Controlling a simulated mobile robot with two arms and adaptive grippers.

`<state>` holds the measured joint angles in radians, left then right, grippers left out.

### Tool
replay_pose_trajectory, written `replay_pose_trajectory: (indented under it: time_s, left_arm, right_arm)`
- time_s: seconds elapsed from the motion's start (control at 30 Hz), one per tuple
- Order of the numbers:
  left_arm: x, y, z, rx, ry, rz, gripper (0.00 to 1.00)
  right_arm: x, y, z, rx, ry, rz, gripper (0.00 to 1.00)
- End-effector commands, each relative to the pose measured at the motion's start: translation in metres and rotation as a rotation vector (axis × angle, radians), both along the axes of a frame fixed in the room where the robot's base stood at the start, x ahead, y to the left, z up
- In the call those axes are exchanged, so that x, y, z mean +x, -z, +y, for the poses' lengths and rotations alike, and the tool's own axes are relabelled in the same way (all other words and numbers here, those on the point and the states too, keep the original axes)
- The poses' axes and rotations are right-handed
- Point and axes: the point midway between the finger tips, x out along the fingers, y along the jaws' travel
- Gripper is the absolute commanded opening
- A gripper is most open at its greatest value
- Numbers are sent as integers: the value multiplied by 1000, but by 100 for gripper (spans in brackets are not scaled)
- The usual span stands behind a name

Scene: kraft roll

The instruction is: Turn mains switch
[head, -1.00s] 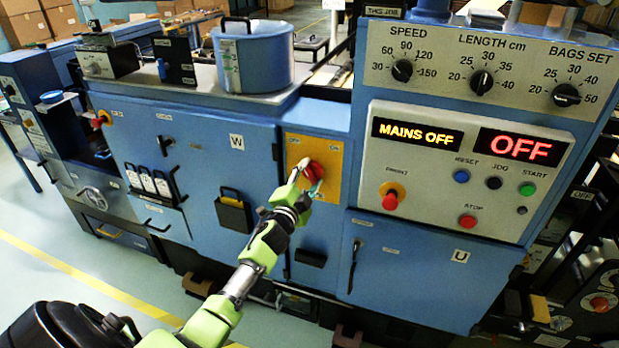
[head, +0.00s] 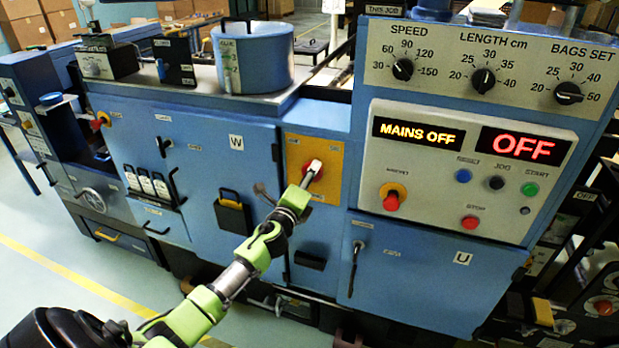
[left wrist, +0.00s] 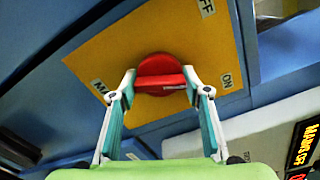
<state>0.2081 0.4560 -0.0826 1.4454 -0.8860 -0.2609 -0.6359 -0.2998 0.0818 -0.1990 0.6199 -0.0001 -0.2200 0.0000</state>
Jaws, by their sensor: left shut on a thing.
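The mains switch is a red round knob with a raised bar (left wrist: 160,72), on a yellow plate (head: 327,152) on the front of the blue machine. The yellow plate also shows in the left wrist view (left wrist: 85,62), with an OFF label at upper right and an ON label at right. My left gripper (left wrist: 160,84) is shut on the bar, one finger at each end. In the head view my left gripper (head: 312,170) hides most of the knob. The amber display (head: 416,132) reads MAINS OFF and the red display (head: 523,144) reads OFF. My right gripper is not in view.
Right of the plate is a control panel with a red knob on a yellow base (head: 392,196) and several push buttons. A lever handle (head: 356,262) is on the door below. A black pocket (head: 233,214) sticks out at left. Floor is clear at lower left.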

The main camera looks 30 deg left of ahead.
Motion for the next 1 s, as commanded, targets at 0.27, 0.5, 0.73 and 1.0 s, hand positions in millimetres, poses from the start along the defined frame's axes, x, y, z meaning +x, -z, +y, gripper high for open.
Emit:
replay_pose_trajectory:
  time_s: [0.27,0.5,0.73,1.0]
  left_arm:
    - [0,1,0,212,1,54,23]
    - [0,1,0,326,1,81,23]
    - [0,2,0,375,1,93,23]
    - [0,2,0,385,1,95,23]
  right_arm:
    - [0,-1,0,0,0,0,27]
    - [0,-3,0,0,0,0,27]
    - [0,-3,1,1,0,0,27]
    - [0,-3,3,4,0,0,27]
